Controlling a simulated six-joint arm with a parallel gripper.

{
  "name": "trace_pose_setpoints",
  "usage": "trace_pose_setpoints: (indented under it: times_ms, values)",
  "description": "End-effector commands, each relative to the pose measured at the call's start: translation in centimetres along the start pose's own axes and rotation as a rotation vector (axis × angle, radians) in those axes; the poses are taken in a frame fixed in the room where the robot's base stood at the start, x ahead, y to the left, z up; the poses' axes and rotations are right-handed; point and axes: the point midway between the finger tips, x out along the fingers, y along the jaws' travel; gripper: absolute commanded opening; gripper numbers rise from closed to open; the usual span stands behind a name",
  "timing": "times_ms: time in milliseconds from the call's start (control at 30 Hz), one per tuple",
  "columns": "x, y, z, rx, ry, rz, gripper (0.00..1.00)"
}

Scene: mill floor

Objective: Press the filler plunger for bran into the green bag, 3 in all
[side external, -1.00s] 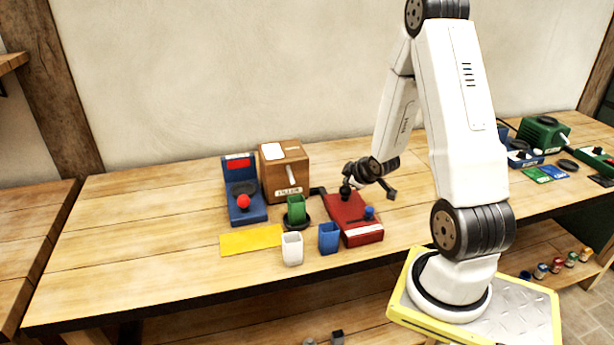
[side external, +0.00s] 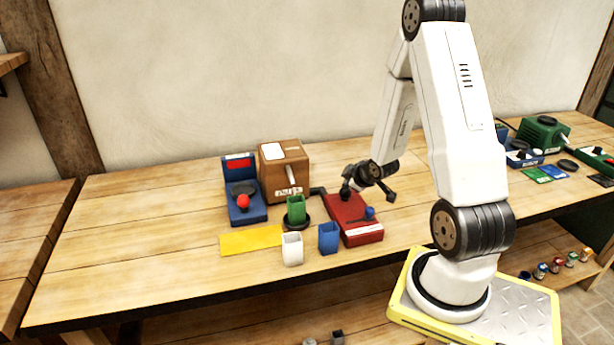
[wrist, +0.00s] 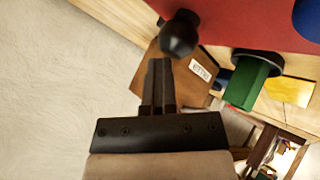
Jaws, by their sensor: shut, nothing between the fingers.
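The red filler (side external: 352,216) stands on the bench with a black knob (wrist: 180,35) at its back end and a small blue knob (side external: 370,212) near its front. The black knob looks like the plunger. The green bag (side external: 296,208) stands upright and open on a round black stand beside the filler's dark spout; it also shows in the wrist view (wrist: 246,82). My gripper (wrist: 161,62) is shut and empty, with its fingertips close to the black knob. I cannot tell whether they touch it. In the side view my gripper (side external: 353,174) is over the filler's back end.
A white bag (side external: 292,248) and a blue bag (side external: 328,238) stand in front of the green one. A yellow mat (side external: 250,240) lies left. A brown box (side external: 284,175) and a blue device with a red ball (side external: 243,201) stand behind. The bench's left part is clear.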

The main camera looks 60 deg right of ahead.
Motion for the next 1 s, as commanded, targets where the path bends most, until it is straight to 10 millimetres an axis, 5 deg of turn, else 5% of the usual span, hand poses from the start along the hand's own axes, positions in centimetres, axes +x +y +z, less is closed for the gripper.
trace_pose_setpoints:
  times_ms: [1000]
  values:
    - [-1.4, 0.9, -0.9, 0.000, -0.002, -0.002, 0.00]
